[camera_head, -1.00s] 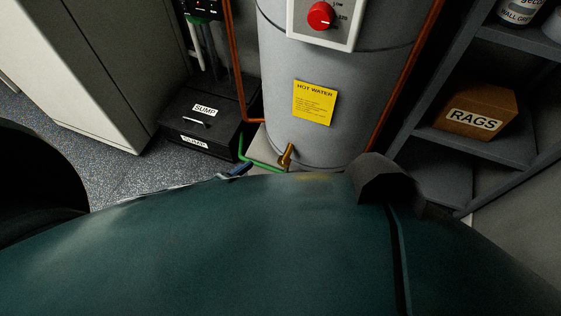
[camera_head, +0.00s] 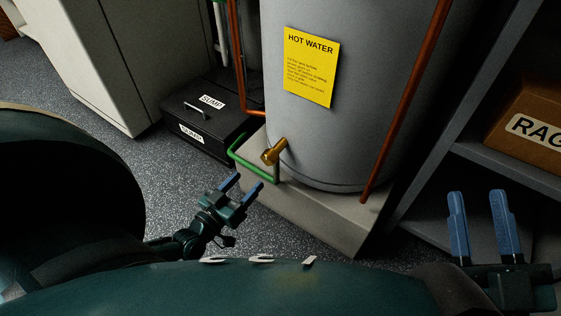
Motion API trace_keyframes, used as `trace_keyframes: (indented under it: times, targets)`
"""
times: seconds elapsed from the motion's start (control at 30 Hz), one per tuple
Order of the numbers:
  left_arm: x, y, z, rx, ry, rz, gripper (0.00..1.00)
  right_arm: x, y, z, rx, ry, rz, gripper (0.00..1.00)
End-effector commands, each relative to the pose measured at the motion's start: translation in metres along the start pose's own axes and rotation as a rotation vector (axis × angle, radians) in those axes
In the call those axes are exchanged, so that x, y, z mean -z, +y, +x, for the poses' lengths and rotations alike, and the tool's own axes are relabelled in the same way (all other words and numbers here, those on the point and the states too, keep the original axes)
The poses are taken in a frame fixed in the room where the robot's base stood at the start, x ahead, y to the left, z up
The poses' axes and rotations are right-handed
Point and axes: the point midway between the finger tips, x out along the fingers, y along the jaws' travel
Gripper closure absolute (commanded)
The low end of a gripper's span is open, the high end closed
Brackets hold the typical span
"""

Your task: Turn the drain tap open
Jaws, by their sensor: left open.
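The brass drain tap (camera_head: 274,151) sticks out low on the front of the grey hot water tank (camera_head: 345,150). A bent green pipe or bar (camera_head: 252,170) runs beside and below the tap; I cannot tell how it joins. My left gripper (camera_head: 242,187) is open and empty, with blue fingers pointing up toward the green part. It is below and left of the tap, apart from it. My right gripper (camera_head: 479,215) is open and empty at the lower right, in front of the shelf and well away from the tap.
The tank stands on a pale plinth (camera_head: 310,207). A black sump box (camera_head: 190,125) sits left of it, beside a pale cabinet (camera_head: 110,75). Copper pipes (camera_head: 407,95) flank the tank. A shelf with a rags box (camera_head: 530,125) is at right. Speckled floor (camera_head: 290,235) is clear in front.

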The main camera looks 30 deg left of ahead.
Motion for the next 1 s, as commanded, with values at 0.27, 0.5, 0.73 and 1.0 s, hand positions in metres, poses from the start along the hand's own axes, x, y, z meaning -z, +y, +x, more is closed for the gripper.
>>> trace_keyframes:
  times: [0.27, 0.5, 0.73, 1.0]
  targets:
    - [-0.002, -0.001, 0.047, -0.002, 0.006, 0.000, 0.38, 0.014, 0.006, 0.008, 0.016, 0.130, -0.085, 0.64]
    - [-0.002, 0.000, 0.096, -0.002, 0.004, -0.001, 0.38, 0.036, 0.010, 0.013, 0.032, 0.284, -0.183, 0.64]
    - [-0.001, 0.001, 0.123, -0.002, 0.000, 0.001, 0.38, 0.050, 0.011, 0.014, 0.042, 0.376, -0.242, 0.64]
    - [0.001, 0.001, 0.129, -0.001, 0.000, 0.000, 0.38, 0.055, 0.011, 0.014, 0.044, 0.397, -0.255, 0.64]
